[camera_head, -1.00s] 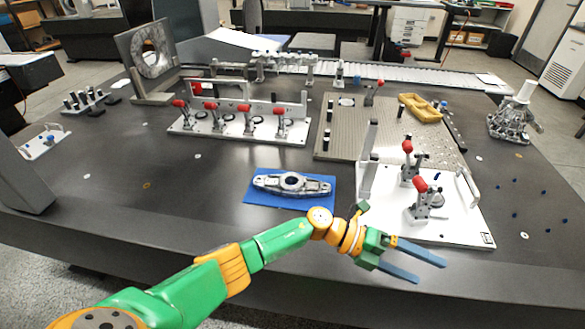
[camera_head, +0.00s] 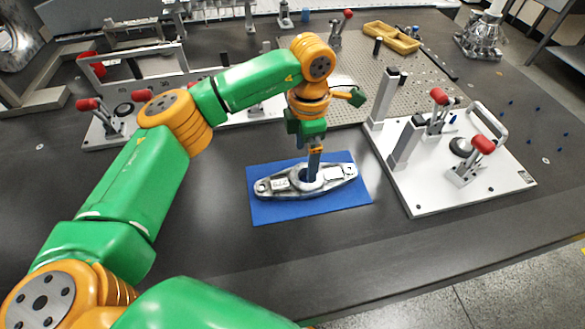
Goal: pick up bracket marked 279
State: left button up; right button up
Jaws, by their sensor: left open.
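A grey metal bracket (camera_head: 340,174) lies flat on a blue mat (camera_head: 268,211) on the dark table. It is long, with a ring in the middle and a small marked label (camera_head: 280,184) on its left part; I cannot read the number with certainty. My left gripper (camera_head: 313,172) points straight down at the bracket's centre ring, its fingertips at or in the ring's opening. The jaws are open, seen edge-on, and they hide part of the ring. I cannot tell whether they touch it. My right gripper is not in view.
A white fixture plate (camera_head: 420,200) with red-handled clamps and uprights stands close on the right. Another clamp fixture (camera_head: 105,140) is behind my left arm. A perforated plate (camera_head: 355,75) with a yellow tray (camera_head: 392,37) lies behind. The table in front of the mat is clear.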

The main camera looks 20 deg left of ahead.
aim_at(285, 185)
pick_arm(q)
jog(key=f, duration=0.4)
jog(key=f+p, duration=0.1)
jog(key=f, duration=0.1)
jog(key=shift+s+d+f, duration=0.2)
jog(key=shift+s+d, duration=0.05)
jog(key=shift+d, duration=0.15)
jog(key=shift+f, duration=0.15)
jog(key=shift+w, duration=0.1)
grip_shut()
